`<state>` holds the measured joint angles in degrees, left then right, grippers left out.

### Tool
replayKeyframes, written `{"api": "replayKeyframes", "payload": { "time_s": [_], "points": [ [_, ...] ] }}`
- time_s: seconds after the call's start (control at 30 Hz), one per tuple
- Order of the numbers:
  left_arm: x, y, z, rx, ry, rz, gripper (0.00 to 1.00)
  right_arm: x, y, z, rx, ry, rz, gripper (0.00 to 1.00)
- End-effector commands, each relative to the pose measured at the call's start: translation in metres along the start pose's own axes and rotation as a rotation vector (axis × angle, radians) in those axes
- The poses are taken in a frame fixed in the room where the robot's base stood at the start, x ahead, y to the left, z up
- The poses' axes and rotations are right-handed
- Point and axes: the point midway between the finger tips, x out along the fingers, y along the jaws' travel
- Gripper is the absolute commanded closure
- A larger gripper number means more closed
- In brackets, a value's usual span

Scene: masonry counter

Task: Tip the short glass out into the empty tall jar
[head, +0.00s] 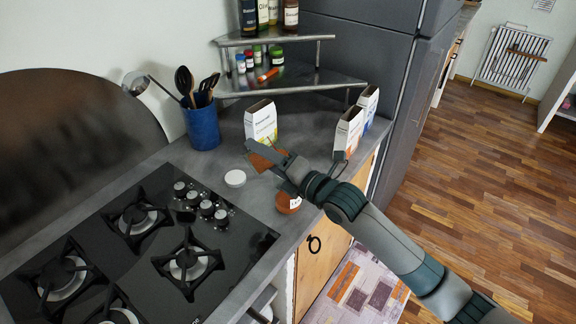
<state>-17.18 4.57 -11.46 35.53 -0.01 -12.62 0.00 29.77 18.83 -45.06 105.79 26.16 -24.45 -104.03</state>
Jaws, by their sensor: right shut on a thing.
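My right gripper (268,164) reaches over the counter from the right, its fingers pointing left. It is shut on an orange-brown thing (260,162), which looks like the short glass with its contents; the fingers partly cover it, and its tilt is hard to tell. Just below the gripper, near the counter's front edge, is a reddish-brown round container (288,204) with a white patch, partly under my wrist. I cannot make out a clearly empty tall jar. My left gripper is not in view.
A white round lid-like thing (235,178) lies between gripper and hob (155,238). White cartons stand behind (261,122) and to the right (348,130). A blue utensil pot (202,128) and a corner shelf (290,80) are at the back.

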Motion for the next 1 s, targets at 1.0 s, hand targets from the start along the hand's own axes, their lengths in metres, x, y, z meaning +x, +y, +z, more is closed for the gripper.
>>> {"api": "replayKeyframes", "payload": {
  "time_s": [1.0],
  "points": [
    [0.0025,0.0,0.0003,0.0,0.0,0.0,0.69,-0.0003,0.0036,0.0024,0.044,-0.007,0.021,0.85]
  ]
}}
